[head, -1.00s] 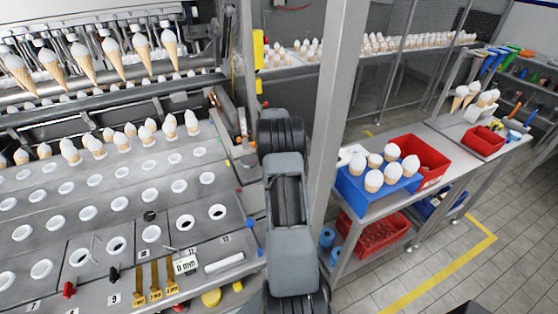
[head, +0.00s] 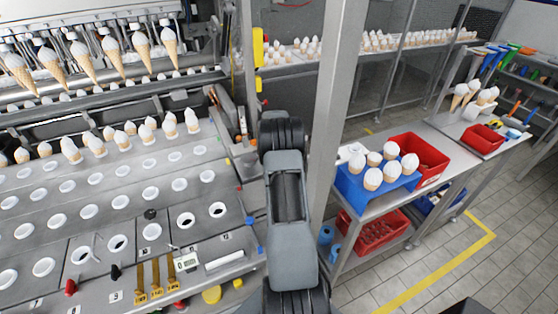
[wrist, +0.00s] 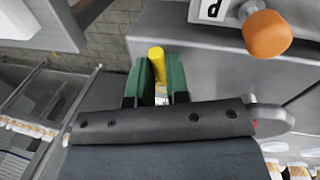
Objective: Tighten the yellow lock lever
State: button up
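In the wrist view the yellow lock lever (wrist: 157,64) shows as a short yellow bar between the two green fingers of my gripper (wrist: 158,82). The fingers are close together, one on each side of the lever, with its end sticking out past their tips. They look shut on it. The lower part of the lever and what it is mounted on are mostly hidden by the fingers and the gripper body. In the head view my arm covers the area at the bottom centre, and my gripper does not show there.
An orange knob (wrist: 267,34) sits on the grey machine, upper right in the wrist view. In the head view the cone machine panel (head: 120,220) fills the left. A metal post (head: 335,110) stands right of my arm, beside a table with a blue box (head: 350,185) of cones and red bins.

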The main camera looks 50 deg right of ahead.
jog(key=shift+n, duration=0.3)
grip_shut()
jog(key=n+b, duration=0.2)
jog(key=n, duration=0.1)
jog(key=shift+d+t, duration=0.4)
jog(key=n+b, duration=0.1)
jog(key=n, duration=0.1)
jog(key=d+n, duration=0.1)
jog(key=n, duration=0.1)
jog(key=shift+w+t+b, duration=0.15)
jog(key=shift+t+b, duration=0.2)
jog(key=shift+t, duration=0.05)
jog(key=n, duration=0.1)
jog(key=n+b, duration=0.1)
jog(key=n, duration=0.1)
jog(key=d+n, duration=0.1)
jog(key=shift+w+n+t+y+b, duration=0.25)
jog(key=shift+n+t+y+b, duration=0.05)
jog(key=shift+n+y+b, duration=0.1)
jog(key=shift+w+d+n+y+b, duration=0.1)
jog(key=shift+w+n+y+b, duration=0.2)
jog(key=shift+n, duration=0.65)
jog(key=shift+w+d+n+b, duration=0.1)
jog(key=shift+n+b, duration=0.25)
jog(key=shift+n, duration=0.6)
